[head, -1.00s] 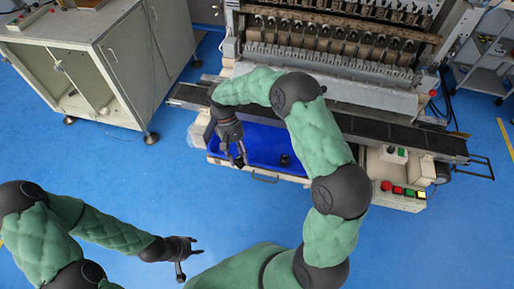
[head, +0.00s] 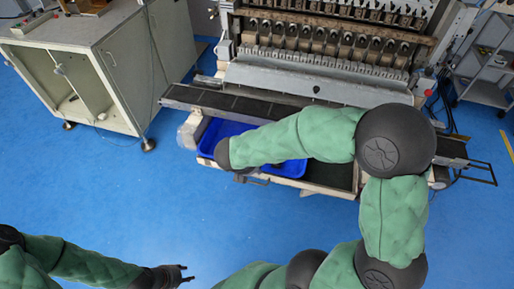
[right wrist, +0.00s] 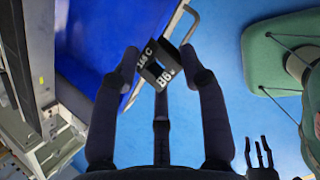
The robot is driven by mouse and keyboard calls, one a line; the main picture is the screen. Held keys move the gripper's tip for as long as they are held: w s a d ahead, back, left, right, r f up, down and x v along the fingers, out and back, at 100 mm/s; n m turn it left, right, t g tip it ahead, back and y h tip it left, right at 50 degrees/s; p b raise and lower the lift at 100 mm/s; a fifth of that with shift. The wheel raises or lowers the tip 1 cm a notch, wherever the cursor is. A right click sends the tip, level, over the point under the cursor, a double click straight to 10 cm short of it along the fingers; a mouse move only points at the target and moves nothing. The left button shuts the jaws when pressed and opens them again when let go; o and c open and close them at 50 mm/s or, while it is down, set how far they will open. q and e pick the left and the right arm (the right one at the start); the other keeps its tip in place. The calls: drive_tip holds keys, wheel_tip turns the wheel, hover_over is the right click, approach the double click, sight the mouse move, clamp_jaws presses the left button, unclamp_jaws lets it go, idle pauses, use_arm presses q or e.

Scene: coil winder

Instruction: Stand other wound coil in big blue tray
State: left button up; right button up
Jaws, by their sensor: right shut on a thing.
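The big blue tray (head: 215,133) sits in front of the winding machine, partly covered by my right arm. My left gripper (head: 187,274) is open and empty over the floor at the bottom, away from the tray.
The winding machine (head: 320,80) stands behind the tray, with a dark rail (head: 235,104) along its front. A grey cabinet (head: 110,65) is at the left and a metal trolley (head: 485,75) at the right. The blue floor in front is open.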

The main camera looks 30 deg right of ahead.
drive_tip(key=shift+s+f+n+t, duration=0.1)
drive_tip(key=shift+s+n+t, duration=0.2)
drive_tip(key=shift+n, duration=0.3)
drive_tip(key=shift+w+f+y+b, duration=0.2)
drive_tip(key=shift+w+y+b, duration=0.1)
drive_tip(key=w+d+f+b, duration=0.1)
drive_tip(key=w+f, duration=0.2)
drive_tip(key=w, duration=0.1)
drive_tip(key=w+d+f+b, duration=0.2)
drive_tip(key=w, duration=0.1)
drive_tip(key=w+d+f+b, duration=0.1)
drive_tip(key=w+f, duration=0.2)
drive_tip(key=w, duration=0.1)
drive_tip(key=shift+w+d+f+b, duration=0.15)
drive_tip(key=shift+w+f+b, duration=0.15)
drive_tip(key=shift+w, duration=0.05)
drive_tip(key=shift+w+d+f, duration=0.15)
drive_tip(key=shift+w+f, duration=0.15)
drive_tip(key=shift+f, duration=0.15)
drive_tip(key=shift+w+f+b, duration=0.1)
drive_tip(key=shift+f+b, duration=1.1)
drive_tip(key=shift+f, duration=0.3)
